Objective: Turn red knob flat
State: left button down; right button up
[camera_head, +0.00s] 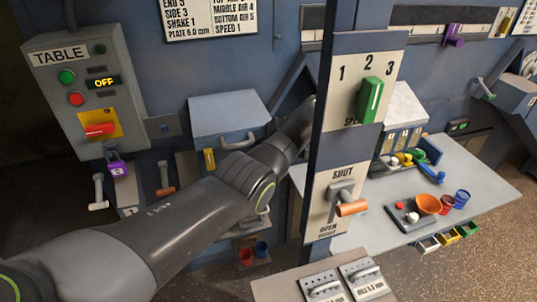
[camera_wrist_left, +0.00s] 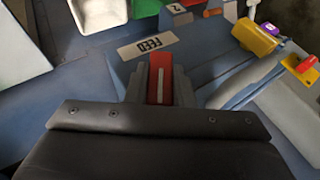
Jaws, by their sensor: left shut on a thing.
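In the left wrist view, a red knob (camera_wrist_left: 160,72) with a white line stands beside the FEED label (camera_wrist_left: 148,43). My left gripper (camera_wrist_left: 160,92) has its grey fingers on both sides of this knob and is shut on it. The knob's white line runs nearly up and down in that view. In the head view my left arm reaches in from the left, and its gripper end is hidden behind the blue post (camera_head: 310,180). A second red knob (camera_head: 99,129) sits on a yellow plate on the TABLE box, apart from my gripper. My right gripper is not in view.
The blue post carries a green 1-2-3 knob (camera_head: 370,99) and an orange-tipped SHUT/OPEN lever (camera_head: 351,208). A grey table (camera_head: 480,190) at the right holds an orange funnel (camera_head: 428,204) and small cups. The TABLE box (camera_head: 72,75) stands left of my arm.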

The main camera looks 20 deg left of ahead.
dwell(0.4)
pick_arm(q)
jog(key=c, duration=1.5)
grip_release()
jog(key=shift+a, duration=0.1)
jog(key=shift+w+f, duration=0.1)
